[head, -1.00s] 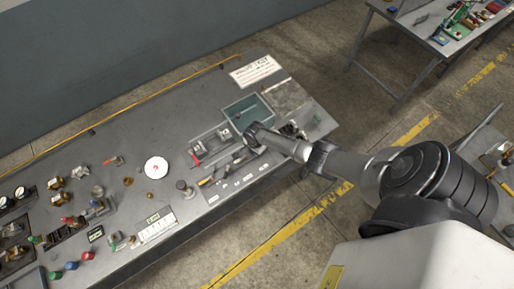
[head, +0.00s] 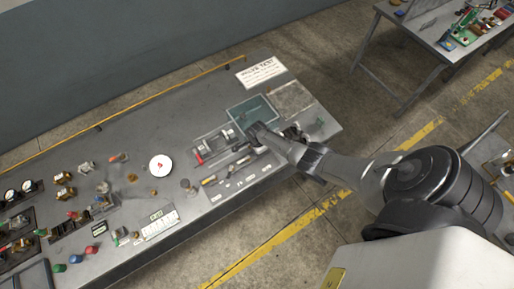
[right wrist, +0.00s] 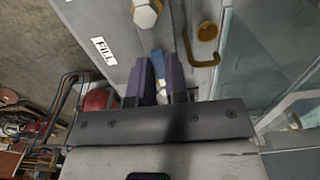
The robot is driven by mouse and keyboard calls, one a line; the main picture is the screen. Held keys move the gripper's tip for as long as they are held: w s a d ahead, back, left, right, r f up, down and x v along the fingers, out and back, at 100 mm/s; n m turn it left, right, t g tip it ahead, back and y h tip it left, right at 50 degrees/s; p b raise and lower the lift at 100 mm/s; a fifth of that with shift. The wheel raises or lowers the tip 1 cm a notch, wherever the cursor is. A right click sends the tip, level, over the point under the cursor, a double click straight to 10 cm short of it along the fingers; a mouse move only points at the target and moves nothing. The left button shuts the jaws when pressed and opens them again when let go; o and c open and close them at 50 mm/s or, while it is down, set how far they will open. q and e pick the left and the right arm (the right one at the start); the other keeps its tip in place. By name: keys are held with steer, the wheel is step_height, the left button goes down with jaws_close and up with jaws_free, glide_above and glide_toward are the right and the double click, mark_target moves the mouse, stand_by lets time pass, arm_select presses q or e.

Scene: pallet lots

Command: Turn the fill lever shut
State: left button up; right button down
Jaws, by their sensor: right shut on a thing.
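My right gripper (head: 258,134) is at the front edge of the open blue-green tank (head: 235,111) at the bench's far end. In the right wrist view, the dark purple fingers (right wrist: 164,62) are shut on a narrow blue piece, the fill lever (right wrist: 158,63). A white label reading FILL (right wrist: 104,50) is on the grey panel just left of it. The lever is mostly hidden by the fingers, so its exact angle cannot be told. The lever is too small and covered to make out in the head view. My left gripper is not in view.
A brass hook-shaped fitting (right wrist: 207,32) and a pale hex knob (right wrist: 146,12) sit close to the fingers. The clear tank wall (right wrist: 265,50) is at right. A sign (head: 261,72) lies behind the tank. Fittings and a white disc (head: 160,166) are farther left on the bench.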

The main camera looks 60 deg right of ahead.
steer(key=c, duration=1.1)
jaws_free()
steer(key=shift+d, duration=0.1)
